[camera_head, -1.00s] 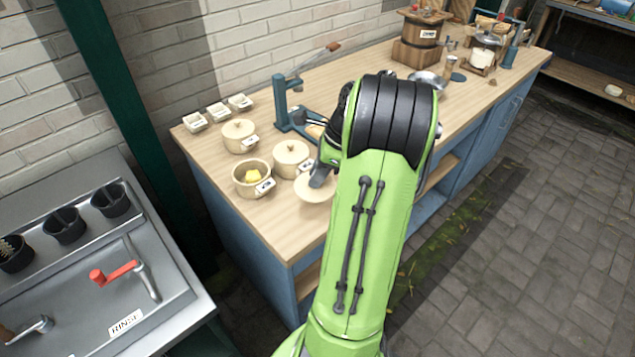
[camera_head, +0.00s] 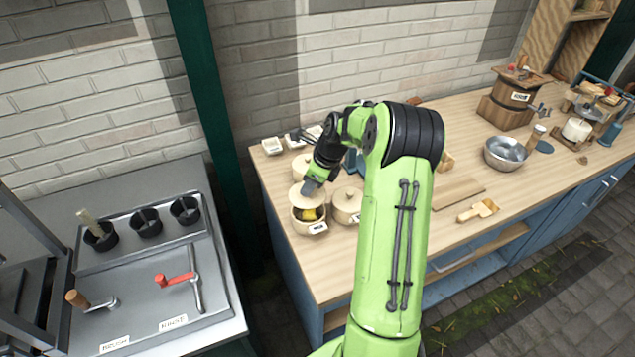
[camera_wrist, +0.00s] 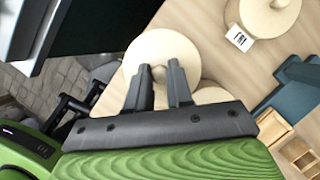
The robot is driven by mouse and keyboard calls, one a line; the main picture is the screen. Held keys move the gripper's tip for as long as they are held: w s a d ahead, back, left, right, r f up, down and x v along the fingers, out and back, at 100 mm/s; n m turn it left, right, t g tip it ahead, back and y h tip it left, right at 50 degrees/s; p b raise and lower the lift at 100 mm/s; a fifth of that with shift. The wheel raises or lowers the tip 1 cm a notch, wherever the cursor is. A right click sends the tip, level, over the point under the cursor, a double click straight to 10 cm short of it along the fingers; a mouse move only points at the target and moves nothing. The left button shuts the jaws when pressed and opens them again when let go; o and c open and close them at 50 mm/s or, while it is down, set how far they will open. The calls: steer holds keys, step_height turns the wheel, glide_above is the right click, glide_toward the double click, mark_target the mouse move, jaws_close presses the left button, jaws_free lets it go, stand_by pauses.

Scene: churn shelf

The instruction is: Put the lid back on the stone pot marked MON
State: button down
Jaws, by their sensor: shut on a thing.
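My gripper (camera_head: 314,184) is shut on the knob of a round cream lid (camera_head: 302,199). In the wrist view the lid (camera_wrist: 160,46) extends beyond my fingertips (camera_wrist: 159,76). In the head view the lid is over the back left part of the open stone pot (camera_head: 306,224), whose front opening still shows something yellow inside. The pot has a white tag (camera_head: 318,228) that is too small to read. I cannot tell whether the lid touches the rim.
A lidded pot (camera_head: 346,206) stands close to the right of the open pot, and another (camera_head: 299,166) behind it. In the wrist view one pot's tag (camera_wrist: 239,38) reads FRI. A metal bowl (camera_head: 505,153) stands farther right.

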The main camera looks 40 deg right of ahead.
mark_target(313, 195)
step_height(313, 195, down, 4)
steer(key=b, duration=0.3)
steer(key=shift+f+b, duration=0.1)
steer(key=shift+b, duration=0.25)
steer(key=shift+f, duration=0.75)
steer(key=shift+r+p, duration=0.1)
steer(key=shift+p, duration=0.3)
steer(key=shift+f+p, duration=0.2)
steer(key=shift+p, duration=0.3)
stand_by(1.1)
steer(key=shift+c, duration=2.3)
jaws_free()
steer(key=shift+r, duration=0.1)
